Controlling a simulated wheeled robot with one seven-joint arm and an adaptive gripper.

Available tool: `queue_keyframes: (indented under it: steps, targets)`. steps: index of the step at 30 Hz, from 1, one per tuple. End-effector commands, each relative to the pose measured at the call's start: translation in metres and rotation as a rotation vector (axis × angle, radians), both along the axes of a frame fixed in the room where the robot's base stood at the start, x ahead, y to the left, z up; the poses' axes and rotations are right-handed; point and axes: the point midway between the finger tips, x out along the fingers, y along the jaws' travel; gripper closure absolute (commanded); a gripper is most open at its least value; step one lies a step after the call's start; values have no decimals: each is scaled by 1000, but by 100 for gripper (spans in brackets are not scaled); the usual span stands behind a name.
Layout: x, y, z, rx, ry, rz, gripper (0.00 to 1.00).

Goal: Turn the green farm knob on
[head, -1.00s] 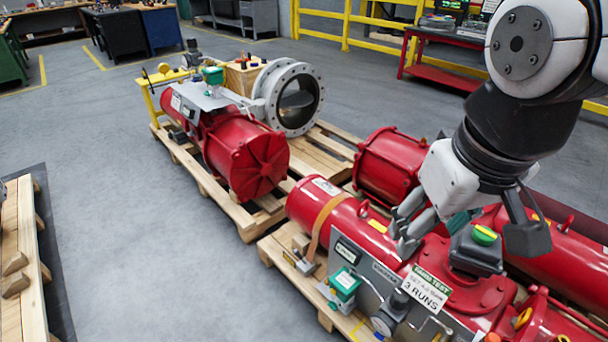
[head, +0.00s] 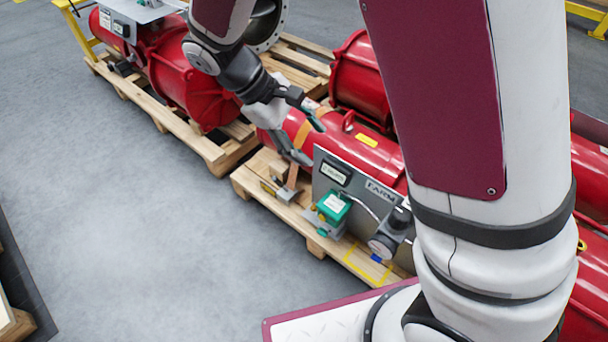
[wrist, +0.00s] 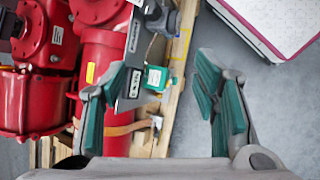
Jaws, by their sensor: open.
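A green box-shaped part (head: 333,206) with a pale label sits low on the front of the grey panel (head: 360,193) marked FARM. It also shows in the wrist view (wrist: 155,78), between my fingers and beyond them. No separate knob can be made out on it. My gripper (head: 312,144) is open and empty, above and to the left of the green part in the head view, near the tan strap on the red cylinder. In the wrist view its teal-padded fingers (wrist: 160,68) are wide apart. The green-topped dark unit on the red body is hidden behind my arm.
The red actuator cylinder (head: 365,150) lies on a wooden pallet (head: 262,203). A gauge (head: 382,246) and thin tubing are beside the green part. Another red actuator (head: 190,80) stands behind left.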

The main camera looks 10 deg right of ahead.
Motion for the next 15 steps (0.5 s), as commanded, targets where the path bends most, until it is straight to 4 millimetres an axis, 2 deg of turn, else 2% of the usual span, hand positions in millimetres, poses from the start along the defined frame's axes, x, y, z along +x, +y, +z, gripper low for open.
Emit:
queue_keyframes:
  steps: [1,9,15]
  targets:
    - [8,7,-29,-38,29,38,45]
    - [32,37,-141,-226,138,224,45]
    - [38,55,-229,-373,206,370,45]
